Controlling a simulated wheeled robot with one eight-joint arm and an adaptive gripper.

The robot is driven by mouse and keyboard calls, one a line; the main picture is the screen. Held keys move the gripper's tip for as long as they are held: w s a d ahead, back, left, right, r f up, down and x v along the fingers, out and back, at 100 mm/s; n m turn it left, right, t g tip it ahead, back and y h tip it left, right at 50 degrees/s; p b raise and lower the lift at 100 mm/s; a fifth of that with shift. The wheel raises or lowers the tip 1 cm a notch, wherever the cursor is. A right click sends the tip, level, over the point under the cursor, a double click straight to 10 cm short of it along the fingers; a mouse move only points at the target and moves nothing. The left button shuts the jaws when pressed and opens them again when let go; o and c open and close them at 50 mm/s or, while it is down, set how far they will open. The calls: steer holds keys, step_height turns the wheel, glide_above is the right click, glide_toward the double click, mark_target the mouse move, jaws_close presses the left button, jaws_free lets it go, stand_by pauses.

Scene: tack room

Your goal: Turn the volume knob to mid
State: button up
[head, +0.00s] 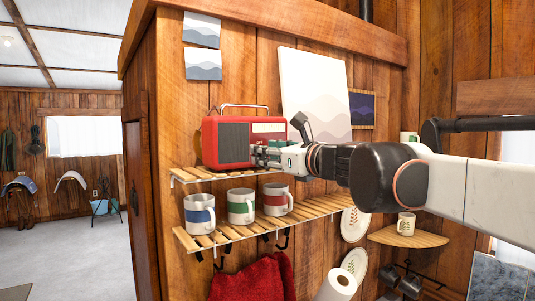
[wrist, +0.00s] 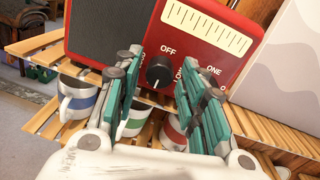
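A red radio (head: 226,139) with a dark speaker grille and a carry handle stands on the upper slatted shelf. In the wrist view the red radio (wrist: 255,15) shows a pale tuning scale. Its round black volume knob (wrist: 159,71) sits below the word OFF, with LOW partly hidden to its right. In the head view my gripper (head: 258,156) is at the radio's lower right front and hides the knob.
Several striped mugs stand on the lower shelf (head: 225,230), just below my gripper. A pale canvas (head: 316,95) leans against the wall right of the radio. A corner shelf (head: 408,237) with a mug is at the right. Open floor lies at the left.

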stand_by(0.3)
steer(key=v, duration=1.2)
steer(key=s+f+n+g+h+b, duration=0.15)
steer(key=s+f+n+b, duration=0.35)
steer(key=f, duration=0.7)
steer(key=s+f+n+g+h+b, duration=0.15)
steer(key=f+n+b, duration=0.35)
steer(key=f, duration=0.8)
steer(key=s+f+n+g+h+b, duration=0.15)
steer(key=s+f+n+b, duration=0.25)
steer(key=f+b, duration=0.55)
steer(key=s+d+f+n+g+h+b, duration=0.1)
steer(key=s+d+f+n+h+b, duration=0.1)
steer(key=f, duration=1)
steer(key=s+d+f+n+g+h+b, duration=0.1)
steer(key=s+d+f+n+b, duration=0.4)
steer(key=f, duration=0.7)
steer(key=s+d+f+n+g+h+b, duration=0.1)
steer(key=s+d+f+n+h+b, duration=0.2)
steer(key=f, duration=0.9)
steer(key=s+d+n+b, duration=0.1)
steer(key=d+n+b, duration=0.1)
steer(key=shift+s+n, duration=0.15)
steer(key=shift+n, duration=0.25)
